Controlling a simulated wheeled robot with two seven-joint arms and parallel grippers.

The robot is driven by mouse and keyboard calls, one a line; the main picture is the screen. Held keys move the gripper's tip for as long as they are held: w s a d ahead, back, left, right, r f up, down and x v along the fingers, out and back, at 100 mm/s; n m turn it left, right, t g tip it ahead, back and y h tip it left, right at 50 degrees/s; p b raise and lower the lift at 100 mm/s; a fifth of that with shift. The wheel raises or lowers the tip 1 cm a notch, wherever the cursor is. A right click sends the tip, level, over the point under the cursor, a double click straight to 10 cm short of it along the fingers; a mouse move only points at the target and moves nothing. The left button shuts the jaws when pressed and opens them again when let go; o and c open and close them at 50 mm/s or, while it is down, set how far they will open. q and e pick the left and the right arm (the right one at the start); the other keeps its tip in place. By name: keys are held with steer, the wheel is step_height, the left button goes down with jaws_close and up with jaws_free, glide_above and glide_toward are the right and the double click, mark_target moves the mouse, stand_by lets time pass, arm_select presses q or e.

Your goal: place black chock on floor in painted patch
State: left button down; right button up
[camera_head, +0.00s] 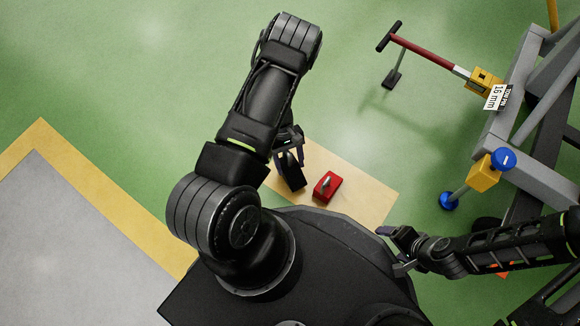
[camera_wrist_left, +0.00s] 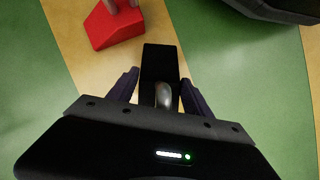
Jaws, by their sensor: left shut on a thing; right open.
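The black chock (camera_head: 292,175) is in my left gripper (camera_head: 288,156), over or at the edge of the tan painted patch (camera_head: 370,193) on the green floor. In the left wrist view the black chock (camera_wrist_left: 160,62) stands between the two fingers of the left gripper (camera_wrist_left: 160,88), which is shut on its grey handle. I cannot tell whether the chock touches the floor. A red chock (camera_head: 327,186) sits on the patch just right of it; it also shows in the left wrist view (camera_wrist_left: 112,27). My right gripper (camera_head: 396,248) is open and empty, right of my base.
A grey steel stand (camera_head: 520,90) with blue and yellow fittings is at the right. A red-handled bar (camera_head: 425,54) reaches out from it. A grey floor area (camera_head: 60,240) with a yellow border is at the left.

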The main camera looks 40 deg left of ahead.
mark_target(290, 168)
arm_select(q)
step_height(290, 168, down, 3)
steer(key=shift+b, duration=0.45)
steer(key=shift+r, duration=0.1)
steer(key=c, duration=0.9)
jaws_free()
steer(key=shift+f, duration=0.2)
steer(key=o, duration=0.5)
steer(key=shift+r, duration=0.1)
